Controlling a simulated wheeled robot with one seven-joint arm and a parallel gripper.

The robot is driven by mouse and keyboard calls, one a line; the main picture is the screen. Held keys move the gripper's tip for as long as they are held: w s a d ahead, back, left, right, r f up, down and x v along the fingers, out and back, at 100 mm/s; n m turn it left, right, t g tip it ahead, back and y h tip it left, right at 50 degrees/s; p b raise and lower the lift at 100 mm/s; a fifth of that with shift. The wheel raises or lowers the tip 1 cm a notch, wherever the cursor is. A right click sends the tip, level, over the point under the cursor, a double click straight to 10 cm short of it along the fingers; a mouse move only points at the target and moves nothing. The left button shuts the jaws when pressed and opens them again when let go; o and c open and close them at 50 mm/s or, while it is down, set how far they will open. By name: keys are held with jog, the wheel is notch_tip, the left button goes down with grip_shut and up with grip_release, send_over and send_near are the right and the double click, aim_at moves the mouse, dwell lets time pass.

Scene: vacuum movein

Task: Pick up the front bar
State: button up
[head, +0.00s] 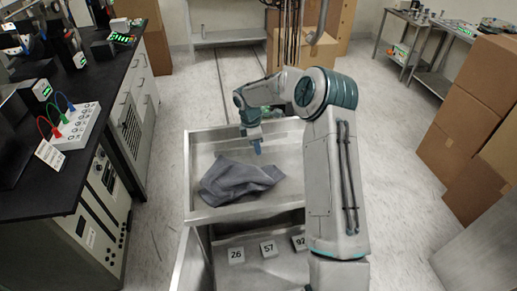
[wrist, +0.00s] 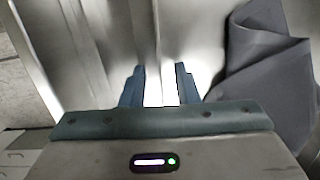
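I cannot make out a distinct front bar in either view. My gripper (head: 257,150) hangs over the upper metal tray (head: 203,158), pointing down. In the wrist view its two blue-grey fingers (wrist: 159,88) stand apart with nothing visibly held between them. A bright strip shows between the fingers; I cannot tell whether it is a bar or a reflection on the metal. A crumpled dark grey cloth (head: 238,182) lies in the tray, below the gripper in the head view. It also shows on the right in the wrist view (wrist: 265,75). It may hide something.
Blocks marked 26 (head: 236,256), 57 (head: 268,248) and 92 (head: 299,242) stand in the lower metal section, partly behind my arm. A black-topped bench (head: 60,185) with instruments is on the left. Cardboard boxes (head: 468,120) stand on the right.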

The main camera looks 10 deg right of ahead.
jog(key=shift+f, duration=0.45)
grip_shut()
jog(key=shift+r, duration=0.1)
